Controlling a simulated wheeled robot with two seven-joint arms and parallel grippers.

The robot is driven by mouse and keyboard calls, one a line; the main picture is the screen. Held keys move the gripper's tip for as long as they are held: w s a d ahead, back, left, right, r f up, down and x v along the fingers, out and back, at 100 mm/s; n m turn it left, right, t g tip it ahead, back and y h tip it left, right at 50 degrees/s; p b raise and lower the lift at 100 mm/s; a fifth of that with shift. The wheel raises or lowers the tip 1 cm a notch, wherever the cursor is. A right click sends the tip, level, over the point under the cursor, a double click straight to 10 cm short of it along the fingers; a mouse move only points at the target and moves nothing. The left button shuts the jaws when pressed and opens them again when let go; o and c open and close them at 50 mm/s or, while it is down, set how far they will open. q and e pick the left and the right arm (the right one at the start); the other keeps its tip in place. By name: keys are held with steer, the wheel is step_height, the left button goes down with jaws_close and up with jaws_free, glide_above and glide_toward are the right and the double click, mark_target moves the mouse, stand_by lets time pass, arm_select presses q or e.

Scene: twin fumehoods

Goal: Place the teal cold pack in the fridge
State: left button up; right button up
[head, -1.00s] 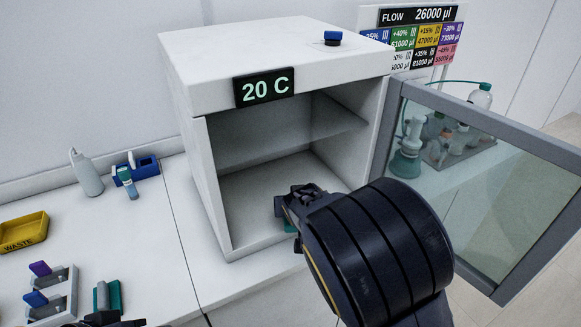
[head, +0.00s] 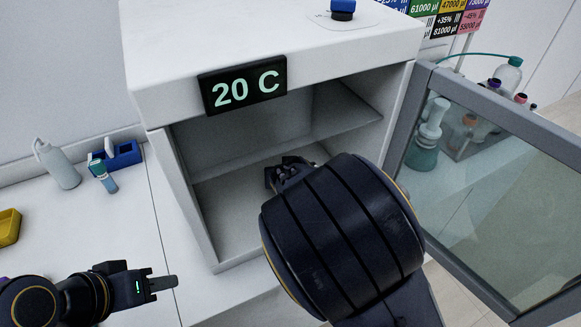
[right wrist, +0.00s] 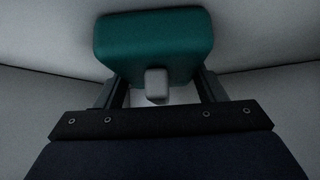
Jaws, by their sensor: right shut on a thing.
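The fridge (head: 160,105) is a white box with a "20 C" display, and its glass door (head: 490,185) stands open to the right. Inside are a shelf (head: 350,120) and a floor. My right gripper (head: 285,172) reaches into the opening, its forearm covering much of the lower compartment. In the right wrist view, this gripper (right wrist: 157,95) is shut on the teal cold pack (right wrist: 155,42), with pale walls around it. The pack is hidden in the head view, and contact with the floor cannot be told. My left gripper (head: 160,284) is over the bench at lower left; its finger gap is unclear.
A grey bottle (head: 58,165), a blue rack (head: 122,154) and a yellow bin (head: 9,226) stand on the bench to the left. A blue-topped item (head: 342,9) is on the fridge roof. Bottles show behind the door glass. The bench left of the fridge is mostly clear.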

steer(key=shift+s+r, duration=0.2)
steer(key=shift+s, duration=0.4)
steer(key=shift+w+a+f, duration=0.1)
steer(key=shift+w+f, duration=0.05)
steer(key=shift+f, duration=0.05)
steer(key=o, duration=0.8)
steer(key=shift+w, duration=0.1)
steer(key=o, duration=0.4)
